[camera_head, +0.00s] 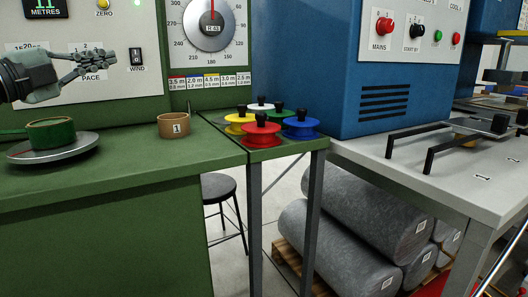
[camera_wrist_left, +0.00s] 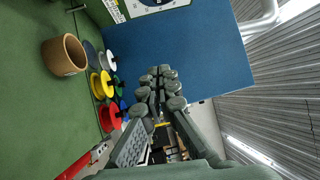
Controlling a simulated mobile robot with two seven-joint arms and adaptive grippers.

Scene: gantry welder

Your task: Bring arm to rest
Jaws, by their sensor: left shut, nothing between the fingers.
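My left gripper (camera_head: 84,64) comes in from the left edge in the head view, in front of the grey control panel (camera_head: 120,85). Its fingers are together and hold nothing. It hovers above the green bench (camera_head: 140,165), clear of the things on it. In the left wrist view the gripper (camera_wrist_left: 160,88) shows its fingers close together, with the blue cabinet (camera_wrist_left: 195,50) beyond. My right gripper is in neither view.
On the green bench are a green roll (camera_head: 50,135) on a round metal plate (camera_head: 85,147) and a brown ring (camera_head: 172,125) marked 1. Several coloured spools (camera_head: 261,134) stand at its right corner. A grey table (camera_head: 370,152) stands right, with large grey rolls (camera_head: 345,245) beneath.

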